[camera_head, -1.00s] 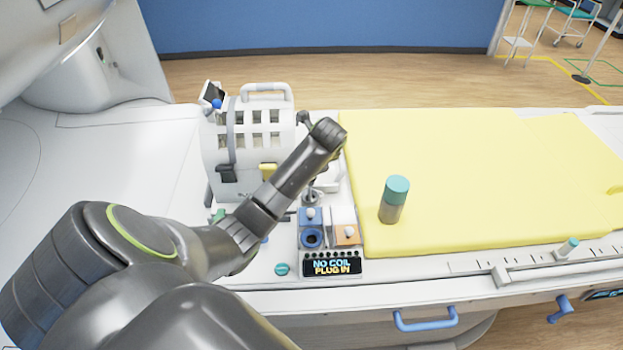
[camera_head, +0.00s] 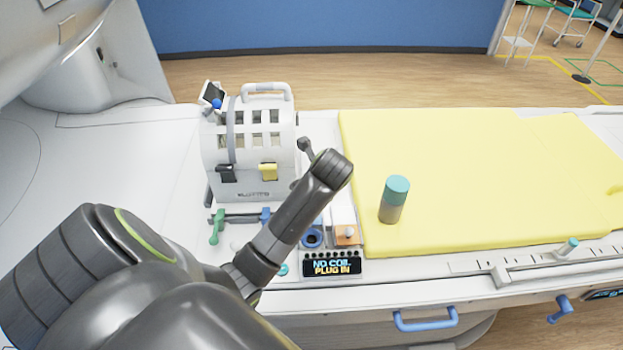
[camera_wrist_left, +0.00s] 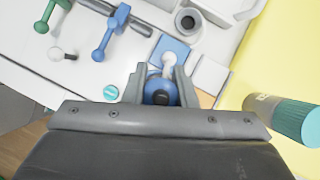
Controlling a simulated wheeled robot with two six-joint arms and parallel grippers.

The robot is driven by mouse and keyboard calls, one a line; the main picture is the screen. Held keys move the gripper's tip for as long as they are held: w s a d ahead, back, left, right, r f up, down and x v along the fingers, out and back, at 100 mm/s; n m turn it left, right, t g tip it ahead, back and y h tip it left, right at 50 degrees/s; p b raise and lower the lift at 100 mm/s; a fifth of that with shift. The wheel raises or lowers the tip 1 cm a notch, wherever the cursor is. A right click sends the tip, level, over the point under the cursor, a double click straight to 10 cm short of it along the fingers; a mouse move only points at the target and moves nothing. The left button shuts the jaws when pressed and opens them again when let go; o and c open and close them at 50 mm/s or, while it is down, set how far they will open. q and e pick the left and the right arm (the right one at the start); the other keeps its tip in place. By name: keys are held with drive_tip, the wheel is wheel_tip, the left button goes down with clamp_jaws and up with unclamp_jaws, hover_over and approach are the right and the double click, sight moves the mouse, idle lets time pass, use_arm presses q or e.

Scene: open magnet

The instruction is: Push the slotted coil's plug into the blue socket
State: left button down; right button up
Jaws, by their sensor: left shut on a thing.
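The slotted coil (camera_head: 252,142), white with rows of slots and a top handle, stands upright on the table in the head view. The blue socket (camera_head: 311,238) sits in front of my left forearm; its blue ring (camera_wrist_left: 152,82) also shows between my fingers in the left wrist view. My left gripper (camera_wrist_left: 160,80) is above the blue socket, shut on a small dark round thing, apparently the plug (camera_wrist_left: 160,98). How far the plug is above or inside the socket cannot be told. In the head view my arm hides the fingers. My right gripper is not in view.
A teal-capped bottle (camera_head: 394,200) stands on the yellow mattress (camera_head: 480,170). Green (camera_head: 217,227) and blue levers are left.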

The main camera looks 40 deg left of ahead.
use_arm(q)
drive_tip(key=shift+s+d, duration=0.25)
drive_tip(key=shift+s, duration=0.05)
drive_tip(key=shift+f+b, duration=1.1)
drive_tip(key=shift+f, duration=3.65)
drive_tip(key=shift+w+f, duration=0.1)
drive_tip(key=shift+f, duration=0.1)
drive_tip(key=shift+f, duration=1.7)
drive_tip(key=c, duration=1.1)
unclamp_jaws()
drive_tip(key=shift+b, duration=0.3)
